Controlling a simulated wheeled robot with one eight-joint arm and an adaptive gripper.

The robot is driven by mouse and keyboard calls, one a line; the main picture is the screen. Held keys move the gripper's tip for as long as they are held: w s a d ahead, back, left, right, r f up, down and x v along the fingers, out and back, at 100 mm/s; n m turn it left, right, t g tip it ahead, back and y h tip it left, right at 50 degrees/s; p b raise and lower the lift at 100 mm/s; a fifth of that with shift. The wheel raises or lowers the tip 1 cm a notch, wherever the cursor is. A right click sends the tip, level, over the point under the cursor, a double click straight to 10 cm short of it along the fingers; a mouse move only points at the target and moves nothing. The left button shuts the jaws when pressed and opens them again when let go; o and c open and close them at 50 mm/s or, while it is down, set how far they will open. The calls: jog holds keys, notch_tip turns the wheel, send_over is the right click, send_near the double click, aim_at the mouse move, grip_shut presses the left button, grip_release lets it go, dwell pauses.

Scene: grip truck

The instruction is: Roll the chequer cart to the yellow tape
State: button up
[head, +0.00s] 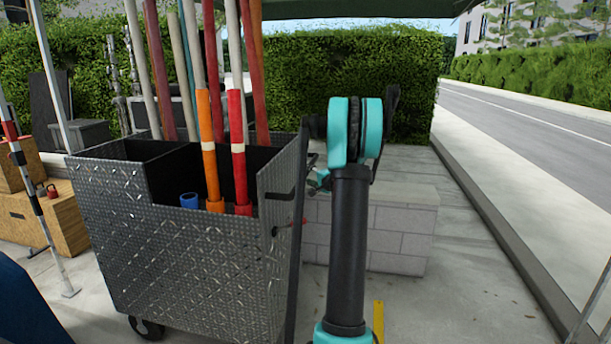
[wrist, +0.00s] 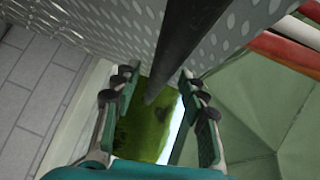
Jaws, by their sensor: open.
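The chequer cart (head: 185,255), a grey diamond-plate metal box on wheels, stands left of centre in the head view with long poles upright in it. A dark upright bar (head: 297,240) runs along its right corner. The cart's plate (wrist: 110,25) also fills the top of the wrist view. My gripper (wrist: 158,95) is open, and the dark bar (wrist: 185,45) reaches between its two fingers, with gaps showing at both sides. In the head view my gripper (head: 318,178) is mostly hidden behind my arm, beside the cart's right side. A strip of yellow tape (head: 379,322) lies on the ground right of my arm.
A low grey block wall (head: 405,235) stands behind my arm. Wooden crates (head: 45,215) and a striped pole (head: 35,200) are left of the cart. A hedge (head: 330,75) closes the back. Paving at right is open up to a kerb beside the road (head: 540,135).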

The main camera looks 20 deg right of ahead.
jog(key=shift+x, duration=1.4)
jog(key=shift+c, duration=0.2)
grip_shut()
